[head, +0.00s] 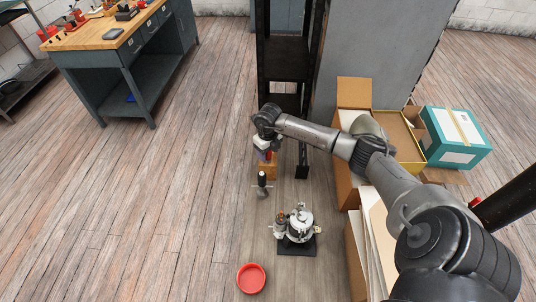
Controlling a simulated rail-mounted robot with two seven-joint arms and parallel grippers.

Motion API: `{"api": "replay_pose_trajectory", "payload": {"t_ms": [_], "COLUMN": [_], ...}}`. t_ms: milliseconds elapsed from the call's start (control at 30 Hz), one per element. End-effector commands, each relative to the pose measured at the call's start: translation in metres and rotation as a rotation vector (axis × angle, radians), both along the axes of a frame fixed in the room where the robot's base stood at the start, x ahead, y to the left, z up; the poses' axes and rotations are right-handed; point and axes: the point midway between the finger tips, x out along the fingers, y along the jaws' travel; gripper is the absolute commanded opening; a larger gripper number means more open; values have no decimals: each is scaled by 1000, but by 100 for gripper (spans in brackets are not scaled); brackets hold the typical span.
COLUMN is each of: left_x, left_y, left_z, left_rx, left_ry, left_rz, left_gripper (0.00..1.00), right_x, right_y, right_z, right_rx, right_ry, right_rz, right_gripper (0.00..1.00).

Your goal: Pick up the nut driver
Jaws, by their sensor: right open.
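My right arm reaches in from the right, and its gripper (264,150) points down over a small orange-brown block (268,171). A small red and blue piece shows right below the fingers, partly hidden by them; it may be the nut driver's handle, but it is too small to tell. The gripper is open, and I cannot tell whether its fingers touch that piece. A black-handled tool (262,180) with a grey metal lower part stands just in front of the block. My left gripper is not in view.
A silver alternator (299,228) sits on a black base, with a red round dish (252,278) nearby. Open cardboard boxes (354,92) and a teal box (458,137) are at the right. A black shelf rack (287,58) rises behind the gripper. A wooden-topped workbench (95,34) stands back left.

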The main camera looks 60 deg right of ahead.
Motion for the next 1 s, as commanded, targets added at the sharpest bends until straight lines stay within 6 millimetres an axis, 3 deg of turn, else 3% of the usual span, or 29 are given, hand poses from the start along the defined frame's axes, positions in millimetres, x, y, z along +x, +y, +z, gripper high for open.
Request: {"api": "replay_pose_trajectory", "payload": {"t_ms": [67, 600, 1000], "left_x": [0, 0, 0], "left_y": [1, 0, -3], "left_z": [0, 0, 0], "left_rx": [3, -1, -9], "left_ry": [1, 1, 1], "left_rz": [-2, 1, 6], "left_gripper": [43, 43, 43], "right_x": [0, 0, 1], "right_y": [0, 0, 0], "right_z": [0, 1, 8], "right_rx": [0, 0, 0], "right_ry": [0, 0, -2], "right_rz": [0, 0, 1], "right_gripper": [57, 5, 4]}}
